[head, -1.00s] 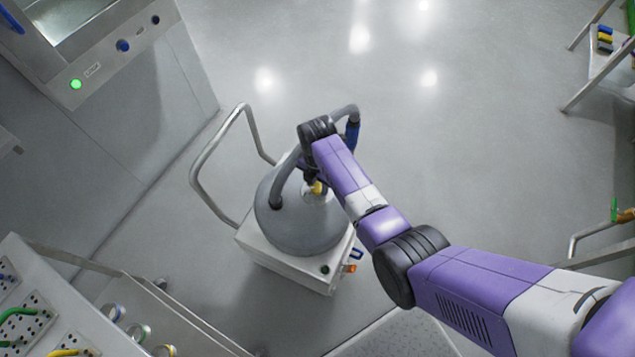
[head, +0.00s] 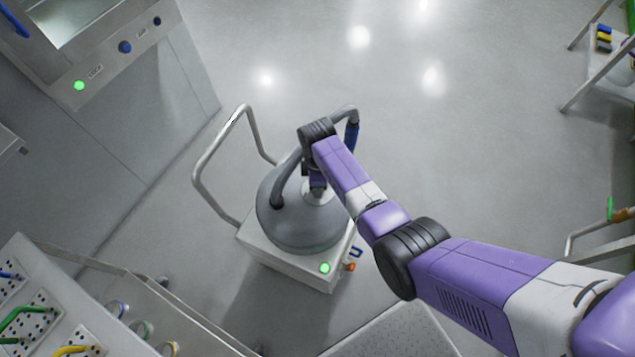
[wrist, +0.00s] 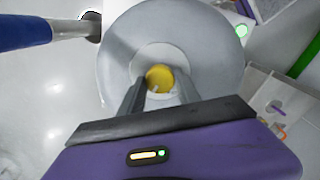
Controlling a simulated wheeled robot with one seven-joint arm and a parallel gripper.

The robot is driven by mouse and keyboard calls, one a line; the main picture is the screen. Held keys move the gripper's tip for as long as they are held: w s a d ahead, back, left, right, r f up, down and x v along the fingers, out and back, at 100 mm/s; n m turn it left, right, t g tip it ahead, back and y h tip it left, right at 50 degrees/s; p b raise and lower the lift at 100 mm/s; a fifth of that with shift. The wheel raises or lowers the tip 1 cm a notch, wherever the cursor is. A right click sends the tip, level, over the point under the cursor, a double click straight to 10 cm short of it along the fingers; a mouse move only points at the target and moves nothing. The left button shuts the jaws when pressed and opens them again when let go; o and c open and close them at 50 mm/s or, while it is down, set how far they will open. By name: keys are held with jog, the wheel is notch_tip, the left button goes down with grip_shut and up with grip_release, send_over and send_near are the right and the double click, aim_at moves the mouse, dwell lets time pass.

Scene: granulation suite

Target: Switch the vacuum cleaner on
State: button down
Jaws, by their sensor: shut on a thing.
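The vacuum cleaner (head: 297,213) stands on the floor, with a grey domed top on a pale square base and a bent metal handle. A round lamp (head: 325,268) on its base glows green; it also glows in the wrist view (wrist: 241,30). A yellow knob (wrist: 159,78) sits on the pale disc on top of the dome. My gripper (wrist: 160,88) is over the dome with its fingers shut on the yellow knob. In the head view my arm hides the knob and most of the gripper.
A grey hose with a blue grip (head: 351,137) arches behind the vacuum. A steel cabinet with a green light (head: 79,85) is at the upper left. A panel with coloured cables (head: 40,318) is at the lower left. Floor beyond the vacuum is clear.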

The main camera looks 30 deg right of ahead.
jog(key=m, duration=0.5)
dwell(0.6)
jog(key=c, duration=0.9)
grip_release()
jog(key=shift+o, duration=0.2)
jog(key=shift+r, duration=0.1)
notch_tip(320, 180, up, 8)
jog(key=shift+f+p, duration=0.2)
jog(key=shift+p, duration=0.3)
